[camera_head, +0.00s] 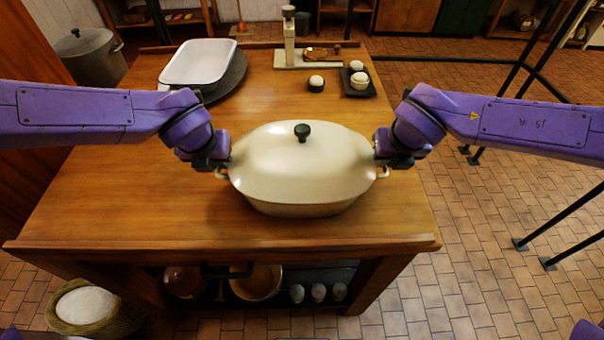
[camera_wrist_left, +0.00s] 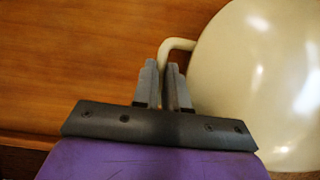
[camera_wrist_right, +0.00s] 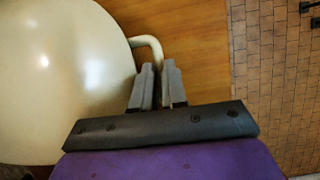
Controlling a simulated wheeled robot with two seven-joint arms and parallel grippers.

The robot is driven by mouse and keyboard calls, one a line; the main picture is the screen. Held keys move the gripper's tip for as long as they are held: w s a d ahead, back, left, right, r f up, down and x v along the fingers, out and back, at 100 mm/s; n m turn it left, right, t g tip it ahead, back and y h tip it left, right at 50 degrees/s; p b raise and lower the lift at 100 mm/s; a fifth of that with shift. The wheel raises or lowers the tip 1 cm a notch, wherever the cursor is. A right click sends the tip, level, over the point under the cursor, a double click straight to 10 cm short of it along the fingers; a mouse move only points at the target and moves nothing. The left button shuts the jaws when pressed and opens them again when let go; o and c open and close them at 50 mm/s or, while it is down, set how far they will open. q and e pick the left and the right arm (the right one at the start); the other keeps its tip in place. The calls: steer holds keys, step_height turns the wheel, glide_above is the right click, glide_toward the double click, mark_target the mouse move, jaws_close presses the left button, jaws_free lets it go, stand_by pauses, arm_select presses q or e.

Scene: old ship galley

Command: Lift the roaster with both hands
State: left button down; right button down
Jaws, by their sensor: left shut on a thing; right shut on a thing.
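The roaster (camera_head: 290,180) is a cream oval pot with a domed lid and a dark green knob (camera_head: 302,132). It is near the front middle of the wooden table; I cannot tell for sure whether its base touches the tabletop. My left gripper (camera_head: 219,165) is shut on the roaster's left loop handle, which shows between the fingers in the left wrist view (camera_wrist_left: 178,46). My right gripper (camera_head: 384,161) is shut on the right loop handle, which shows in the right wrist view (camera_wrist_right: 148,42). The roaster looks level.
On the wooden table (camera_head: 110,205), a white tray (camera_head: 200,62) rests over a dark round lid at the back left. A cream stand (camera_head: 289,45) and a dark tray with small cups (camera_head: 359,85) are at the back. The table's front edge is close to the roaster.

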step_height(320, 180, up, 14)
steer(key=p, duration=1.3)
steer(key=shift+p, duration=0.3)
steer(key=shift+f, duration=0.1)
